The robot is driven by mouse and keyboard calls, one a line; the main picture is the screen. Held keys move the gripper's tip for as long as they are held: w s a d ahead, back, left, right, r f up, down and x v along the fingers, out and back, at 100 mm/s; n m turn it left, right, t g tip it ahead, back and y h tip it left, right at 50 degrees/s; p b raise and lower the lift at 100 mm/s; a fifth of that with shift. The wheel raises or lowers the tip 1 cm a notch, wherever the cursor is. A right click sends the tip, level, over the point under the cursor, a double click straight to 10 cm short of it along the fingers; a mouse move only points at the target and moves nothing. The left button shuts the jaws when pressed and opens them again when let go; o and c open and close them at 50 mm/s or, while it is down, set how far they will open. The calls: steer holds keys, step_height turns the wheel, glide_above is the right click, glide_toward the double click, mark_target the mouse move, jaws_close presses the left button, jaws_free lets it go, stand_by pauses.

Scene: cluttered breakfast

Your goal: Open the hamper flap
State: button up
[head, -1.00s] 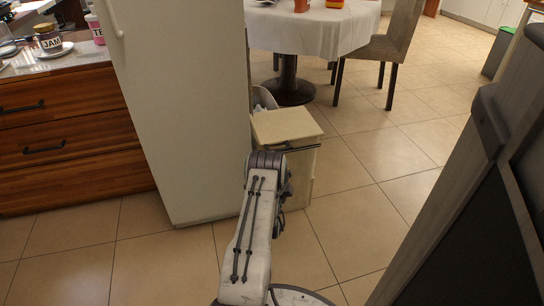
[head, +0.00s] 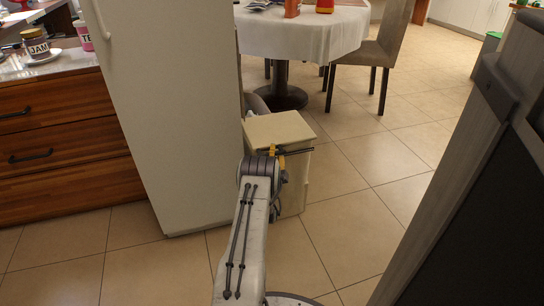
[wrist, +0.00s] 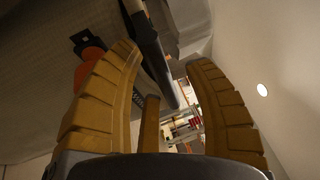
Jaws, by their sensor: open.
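The hamper is a cream box (head: 292,190) with a flat pale lid flap (head: 279,128), standing beside the fridge in the head view. The flap lies flat on top and looks shut. A dark bar handle (head: 301,151) runs along the flap's front edge. My gripper (head: 281,158) is at the front of the hamper by the left part of this bar. In the wrist view my gripper (wrist: 165,58) has its yellow fingers spread, with a dark bar (wrist: 153,45) running between them. I cannot tell if they touch it. My arm hides part of the hamper's front.
A white fridge (head: 165,120) stands close on the left. A wooden drawer counter (head: 60,150) is further left. A table with a white cloth (head: 300,38) and a chair (head: 385,55) stand behind. A grey panel (head: 490,150) fills the right. The tiled floor between is clear.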

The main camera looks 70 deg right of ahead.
steer(key=shift+c, duration=0.2)
jaws_close()
steer(key=shift+r, duration=0.15)
